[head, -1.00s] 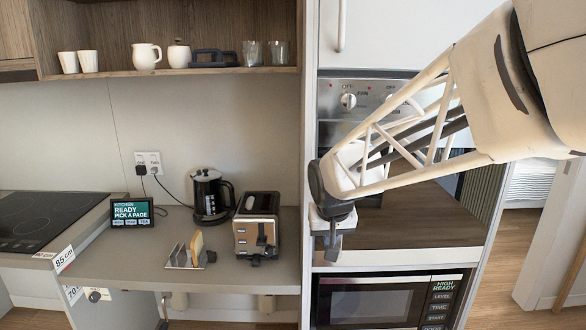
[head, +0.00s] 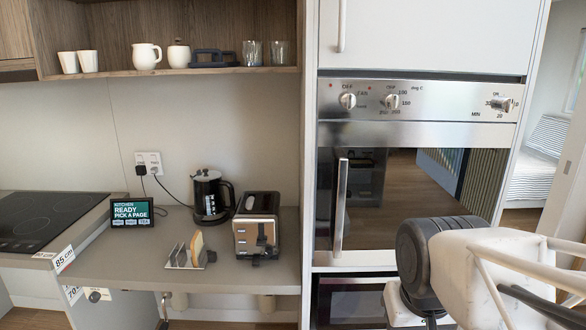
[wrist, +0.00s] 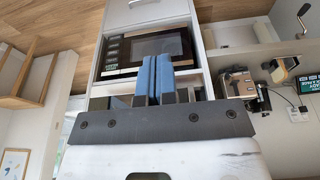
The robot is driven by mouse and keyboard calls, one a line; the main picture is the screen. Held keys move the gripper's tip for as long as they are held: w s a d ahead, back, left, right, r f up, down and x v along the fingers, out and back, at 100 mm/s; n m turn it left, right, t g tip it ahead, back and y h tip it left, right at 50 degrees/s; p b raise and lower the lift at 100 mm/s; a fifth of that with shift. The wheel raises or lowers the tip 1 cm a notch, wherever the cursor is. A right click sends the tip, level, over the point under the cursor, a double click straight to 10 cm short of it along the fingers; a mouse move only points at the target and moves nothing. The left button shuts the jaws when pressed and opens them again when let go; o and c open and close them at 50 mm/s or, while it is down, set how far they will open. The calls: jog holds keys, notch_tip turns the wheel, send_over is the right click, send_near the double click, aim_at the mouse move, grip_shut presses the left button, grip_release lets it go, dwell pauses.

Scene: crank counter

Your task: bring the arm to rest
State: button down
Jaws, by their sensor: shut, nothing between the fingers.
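My gripper (wrist: 153,80) shows in the wrist view as two blue fingers pressed together with nothing between them. It is apart from the surfaces around it. In the head view my arm is at the lower right, in front of the oven (head: 410,185) and the microwave (head: 350,303). The fingertips are not visible in that view. The microwave also shows in the wrist view (wrist: 172,44), beyond the fingers.
On the counter (head: 110,255) at left stand a toaster (head: 257,222), a toast rack (head: 190,252), a kettle (head: 209,195) and a small screen (head: 132,212). A shelf (head: 170,72) above holds cups and glasses. The oven has a vertical handle (head: 340,205).

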jog(key=shift+s+d+f, duration=0.15)
jog(key=shift+s+f, duration=0.05)
jog(key=shift+s, duration=0.5)
jog(key=shift+s+d+f, duration=0.1)
jog(key=shift+s+f, duration=0.1)
jog(key=shift+s, duration=0.5)
